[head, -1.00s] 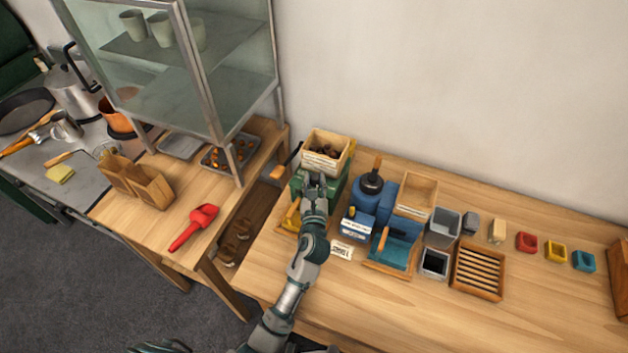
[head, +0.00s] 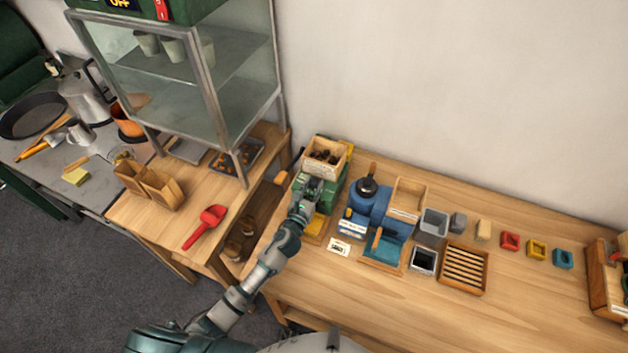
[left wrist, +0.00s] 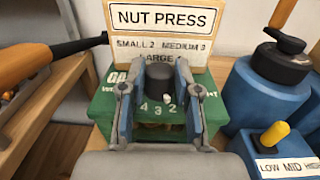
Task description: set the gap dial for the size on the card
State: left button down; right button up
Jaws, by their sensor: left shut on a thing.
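The green nut press (head: 331,194) stands at the left end of the bench with a wooden hopper of chestnuts (head: 324,157) on top. In the left wrist view its sign (left wrist: 160,20) reads NUT PRESS, SMALL 2, MEDIUM 3, LARGE, with the last number partly hidden. My left gripper (left wrist: 160,88) is shut on the dark gap dial (left wrist: 159,74), one finger on each side. Below it the numbers 4, 3, 2 show; a white mark sits near 3 and 2. A small white card (head: 339,247) lies on the bench, unreadable here. My right gripper is out of view.
A blue machine (head: 369,205) with a LOW MID HIGH panel (left wrist: 287,167) stands close right of the press. A black lever with an orange handle (left wrist: 25,75) is at the press's left. A wooden rack (head: 463,268) and small coloured blocks lie farther right. The front of the bench is clear.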

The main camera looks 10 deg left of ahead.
pick_arm(q)
jog(key=shift+a+m+g+h+p, duration=0.1)
jog(key=shift+m+g+h+p, duration=0.2)
jog(key=shift+m+h+p, duration=0.55)
jog(key=shift+h, duration=0.45)
jog(key=c, duration=0.8)
grip_release()
jog(key=shift+c, duration=0.2)
jog(key=v, duration=1.2)
jog(key=shift+w, duration=0.1)
